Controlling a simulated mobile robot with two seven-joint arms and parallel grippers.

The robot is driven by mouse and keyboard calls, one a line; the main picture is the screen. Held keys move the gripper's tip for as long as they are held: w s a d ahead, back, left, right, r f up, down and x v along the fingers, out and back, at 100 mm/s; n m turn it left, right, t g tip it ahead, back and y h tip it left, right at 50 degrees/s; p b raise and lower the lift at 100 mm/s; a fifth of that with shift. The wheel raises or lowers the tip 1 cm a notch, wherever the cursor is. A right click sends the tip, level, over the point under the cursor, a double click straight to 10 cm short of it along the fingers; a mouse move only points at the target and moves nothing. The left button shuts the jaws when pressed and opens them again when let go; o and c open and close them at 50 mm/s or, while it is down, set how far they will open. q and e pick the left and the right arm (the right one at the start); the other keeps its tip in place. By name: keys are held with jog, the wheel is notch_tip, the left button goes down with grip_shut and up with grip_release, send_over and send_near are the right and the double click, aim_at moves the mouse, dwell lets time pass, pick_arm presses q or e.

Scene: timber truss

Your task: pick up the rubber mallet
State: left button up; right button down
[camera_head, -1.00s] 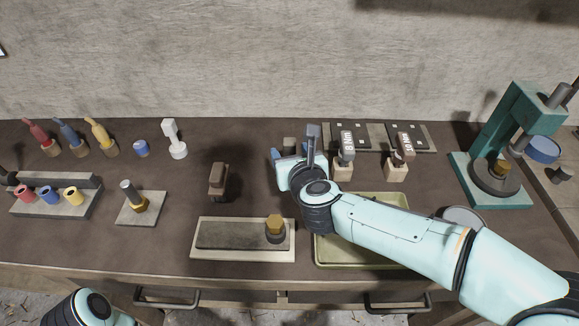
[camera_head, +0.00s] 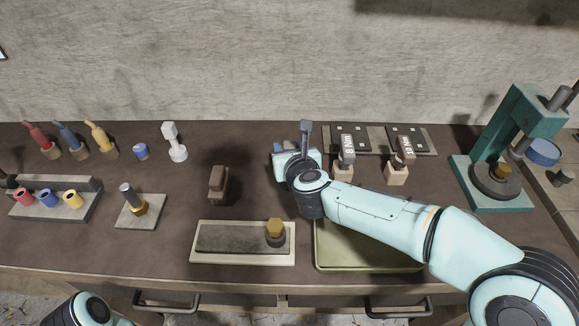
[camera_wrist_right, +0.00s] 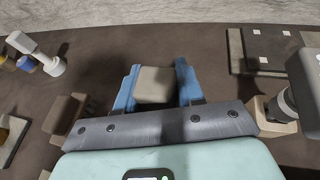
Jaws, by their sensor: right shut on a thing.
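My right gripper (camera_head: 292,140) reaches down over the back middle of the bench. In the right wrist view its blue fingers (camera_wrist_right: 155,88) stand on both sides of a grey-brown block-shaped head (camera_wrist_right: 154,84), which I take to be the rubber mallet. The fingers are shut on it. The rest of the mallet is hidden below the head and the gripper, so I cannot tell whether it is clear of the bench. In the head view my gripper mostly covers it. My left gripper is out of view.
A brown block-headed tool (camera_head: 218,183) stands left of my right gripper, with a white-headed tool (camera_head: 173,141) farther left. Two labelled torque tools (camera_head: 346,160) (camera_head: 402,160) stand close on the right. A yellow-green tray (camera_head: 366,262) lies below my forearm. A green press (camera_head: 505,150) is far right.

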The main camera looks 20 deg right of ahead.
jog(key=shift+r, duration=0.2)
notch_tip(320, 180, up, 20)
jog(key=p, duration=1)
jog(key=shift+f, duration=0.1)
jog(key=c, duration=1.7)
grip_release()
grip_shut()
